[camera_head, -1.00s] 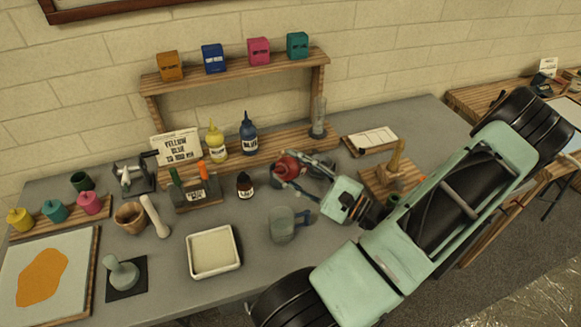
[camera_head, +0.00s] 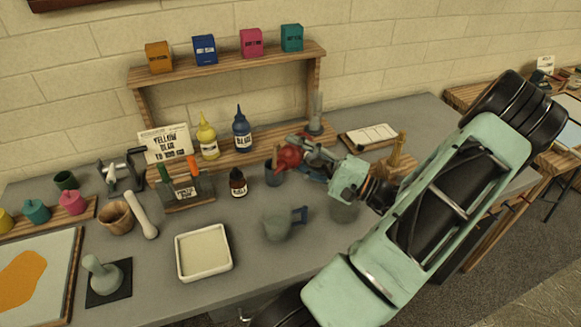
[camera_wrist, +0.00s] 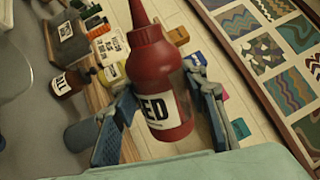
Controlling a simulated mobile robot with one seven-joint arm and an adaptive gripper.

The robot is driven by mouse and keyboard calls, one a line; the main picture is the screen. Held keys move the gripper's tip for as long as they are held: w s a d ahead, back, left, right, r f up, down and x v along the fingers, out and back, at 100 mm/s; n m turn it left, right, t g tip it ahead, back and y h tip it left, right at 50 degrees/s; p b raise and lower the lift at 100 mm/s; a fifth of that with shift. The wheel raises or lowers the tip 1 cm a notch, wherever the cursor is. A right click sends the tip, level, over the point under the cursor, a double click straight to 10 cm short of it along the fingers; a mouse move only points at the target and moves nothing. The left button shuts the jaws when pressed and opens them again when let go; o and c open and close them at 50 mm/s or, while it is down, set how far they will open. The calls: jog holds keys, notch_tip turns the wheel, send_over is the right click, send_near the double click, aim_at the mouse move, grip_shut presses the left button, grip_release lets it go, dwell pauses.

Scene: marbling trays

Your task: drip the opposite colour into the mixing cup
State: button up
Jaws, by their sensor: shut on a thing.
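My gripper (camera_wrist: 165,115) is shut on a red squeeze bottle (camera_wrist: 165,85), whose label shows "ED". In the head view the bottle (camera_head: 289,157) is tipped, its nozzle towards the left, above or near a dark blue cup (camera_head: 275,176). The cup also shows in the wrist view (camera_wrist: 80,136), left of my fingers; its inside is hidden. I cannot tell whether this is the mixing cup. A yellow bottle (camera_head: 208,138) and a blue bottle (camera_head: 242,131) stand upright on the rack's lower shelf. A card (camera_head: 164,144) beside them names yellow and blue.
A brown dropper bottle (camera_head: 238,183) stands left of the cup. A grey jug (camera_head: 277,224) and a white tray (camera_head: 180,262) are in front. A wooden rack (camera_head: 140,75) with coloured boxes stands behind. Some grey table between jug and tray is clear.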

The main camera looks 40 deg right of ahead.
aim_at(290, 166)
jog(key=shift+w+d+f+n+b, duration=0.15)
jog(key=shift+d+f+n+b, duration=0.25)
jog(key=shift+n+b, duration=0.25)
jog(key=n+b, duration=0.1)
jog(key=n, duration=0.1)
jog(key=n+y+b, duration=0.1)
jog(key=n+b, duration=0.1)
jog(key=shift+a+r+n, duration=0.2)
jog(key=shift+a+n, duration=0.15)
jog(key=shift+a, duration=0.05)
jog(key=n+b, duration=0.1)
jog(key=n+g+y+b, duration=0.1)
jog(key=n+b, duration=0.1)
jog(key=n, duration=0.1)
jog(key=shift+s+a+r+b, duration=0.15)
jog(key=shift+s+a+b, duration=0.15)
jog(key=shift+a+b, duration=0.1)
jog(key=a+n+b, duration=0.1)
jog(key=n+b, duration=0.1)
jog(key=s+a+n+g+y+b, duration=0.1)
jog(key=a+n+b, duration=0.1)
jog(key=n, duration=0.1)
jog(key=shift+r, duration=0.2)
jog(key=shift+s+a+r+n+g+b, duration=0.2)
jog(key=shift+a+n+b, duration=0.3)
jog(key=shift+n, duration=0.25)
jog(key=shift+s+a+r+n+g+b, duration=0.2)
jog(key=shift+a+n+b, duration=0.15)
jog(key=shift+n+b, duration=0.3)
jog(key=shift+o, duration=0.2)
